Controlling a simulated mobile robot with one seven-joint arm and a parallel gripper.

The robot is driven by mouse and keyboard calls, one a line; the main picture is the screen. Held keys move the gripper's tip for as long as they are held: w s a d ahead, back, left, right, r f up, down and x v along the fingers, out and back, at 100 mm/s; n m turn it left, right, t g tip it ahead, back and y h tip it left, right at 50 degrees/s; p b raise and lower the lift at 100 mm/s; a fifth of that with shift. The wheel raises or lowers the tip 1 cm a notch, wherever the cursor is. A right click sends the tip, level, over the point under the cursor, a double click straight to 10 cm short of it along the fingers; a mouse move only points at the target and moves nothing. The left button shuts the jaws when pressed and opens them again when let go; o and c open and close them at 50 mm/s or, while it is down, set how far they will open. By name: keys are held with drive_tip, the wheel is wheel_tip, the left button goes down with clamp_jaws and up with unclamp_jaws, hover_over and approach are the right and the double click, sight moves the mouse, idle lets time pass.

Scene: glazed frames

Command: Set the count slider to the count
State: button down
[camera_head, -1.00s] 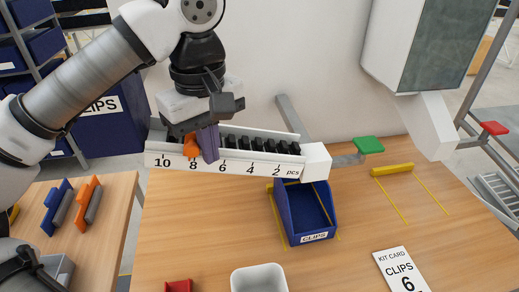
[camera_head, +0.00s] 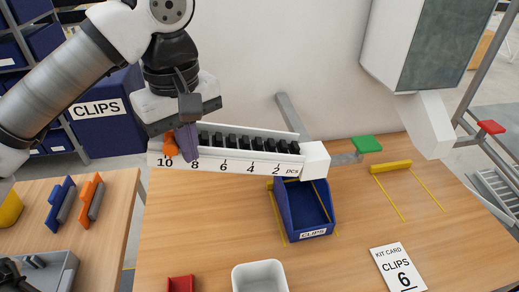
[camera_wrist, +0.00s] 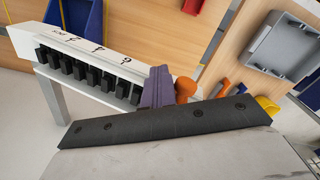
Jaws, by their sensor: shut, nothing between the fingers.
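The count slider is a white rail (camera_head: 240,164) marked 10, 8, 6, 4, 2 pcs, with a row of black clips (camera_head: 245,144) along it. Its orange knob (camera_head: 171,149) stands between the 10 and 8 marks, nearer 10. My gripper (camera_head: 187,143) is shut, its purple fingers just right of the knob, close against it or touching; I cannot tell which. The wrist view shows the purple fingers (camera_wrist: 157,88) beside the orange knob (camera_wrist: 185,88), nothing held between them.
A blue CLIPS bin (camera_head: 313,233) sits below the rail's right end, with a white tub (camera_head: 260,277) in front. A red tray (camera_head: 180,284) is at the front edge. A green pad (camera_head: 367,144) and yellow bar (camera_head: 391,167) lie right. The table's left middle is clear.

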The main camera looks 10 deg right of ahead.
drive_tip(key=shift+a, duration=0.2)
drive_tip(key=shift+d, duration=0.1)
wheel_tip(320, 180, up, 7)
drive_tip(key=d+p, duration=0.1)
drive_tip(key=p, duration=0.2)
drive_tip(key=shift+d+f, duration=0.15)
idle(0.6)
idle(0.4)
